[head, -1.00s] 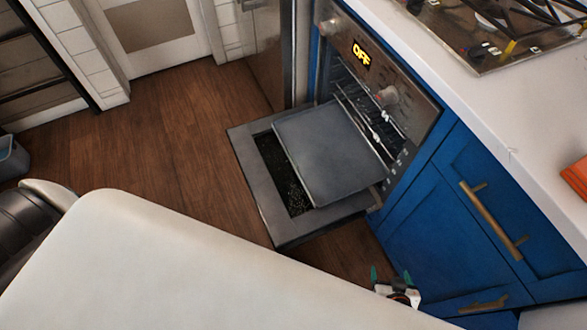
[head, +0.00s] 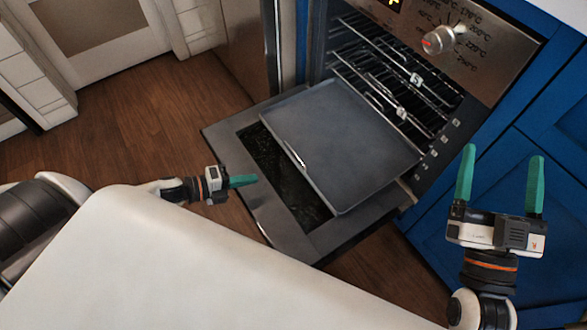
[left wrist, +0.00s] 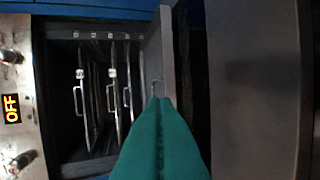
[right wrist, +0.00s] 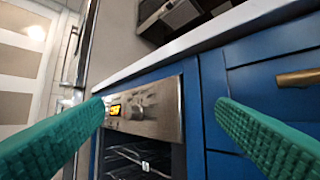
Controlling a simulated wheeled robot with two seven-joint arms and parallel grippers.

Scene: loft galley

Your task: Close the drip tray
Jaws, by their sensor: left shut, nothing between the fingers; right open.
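The grey drip tray (head: 340,140) is slid far out of the oven, above the lowered oven door (head: 270,215). A small handle (head: 296,158) is on its front edge. In the left wrist view the tray (left wrist: 168,50) shows nearly edge-on, its handle close beyond my fingertips. My left gripper (head: 256,181) is shut and empty, to the left of the tray's front edge; the left wrist view shows its closed green fingers (left wrist: 160,103). I cannot tell whether it touches the handle. My right gripper (head: 501,158) is open and empty, right of the tray before the blue cabinet.
The oven (head: 400,75) holds several wire racks (head: 390,70) above the tray. Blue cabinets (head: 500,130) stand to its right. My white body covers the lower front. The wooden floor (head: 140,130) to the left is clear.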

